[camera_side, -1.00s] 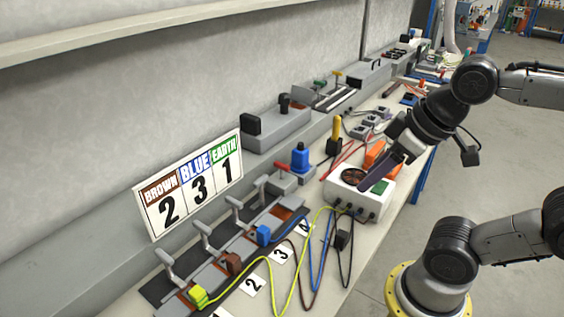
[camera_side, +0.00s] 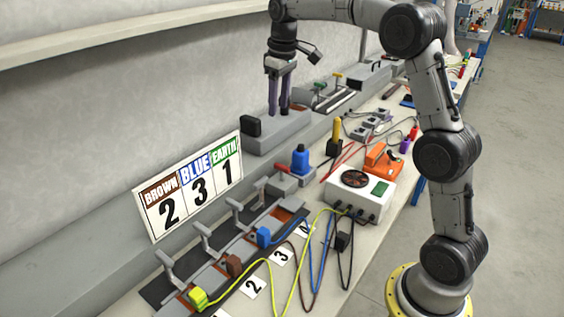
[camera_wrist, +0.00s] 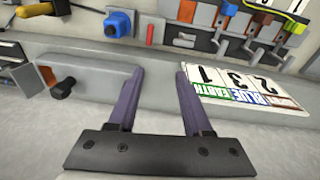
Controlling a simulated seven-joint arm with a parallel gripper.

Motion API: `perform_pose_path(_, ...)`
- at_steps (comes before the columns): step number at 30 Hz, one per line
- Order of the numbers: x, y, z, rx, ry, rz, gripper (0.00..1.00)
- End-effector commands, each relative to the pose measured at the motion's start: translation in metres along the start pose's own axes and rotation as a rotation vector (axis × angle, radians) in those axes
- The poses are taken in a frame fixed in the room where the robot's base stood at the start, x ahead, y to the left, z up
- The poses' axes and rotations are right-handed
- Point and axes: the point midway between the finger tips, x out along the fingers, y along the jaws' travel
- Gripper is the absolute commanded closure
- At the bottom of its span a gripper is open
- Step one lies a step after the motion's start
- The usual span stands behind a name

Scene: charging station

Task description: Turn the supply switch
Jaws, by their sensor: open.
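A long grey box (camera_side: 275,135) stands against the wall, with a black block (camera_side: 250,125) at its left end. The box also shows in the wrist view (camera_wrist: 95,78), with a black knob (camera_wrist: 62,88) left of both fingers. No label names the supply switch; this knob may be it. My gripper (camera_side: 278,112) points down in front of or over the box; contact cannot be told. In the wrist view my gripper (camera_wrist: 160,72) has its purple fingers spread, with nothing between them. The left finger hides part of the box's end.
A number sign (camera_side: 188,185) leans on the wall to the left. Levers with coloured plugs (camera_side: 233,265) fill the front. A blue plug (camera_side: 300,158) and red handle (camera_side: 283,168) stand beside the box. A white fan unit (camera_side: 358,190) and loose cables lie right.

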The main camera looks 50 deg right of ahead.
Motion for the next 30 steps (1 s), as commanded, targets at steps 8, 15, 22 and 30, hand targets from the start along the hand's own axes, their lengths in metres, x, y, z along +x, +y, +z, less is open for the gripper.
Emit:
perform_pose_path(8,0.07,0.031,-0.008,0.054,-0.107,-0.032,0.5)
perform_pose_path(15,0.092,0.034,-0.003,0.062,-0.117,-0.036,0.5)
perform_pose_path(22,0.135,0.032,0.002,0.062,-0.117,-0.036,0.5)
perform_pose_path(30,0.184,0.03,0.007,0.061,-0.116,-0.035,0.5)
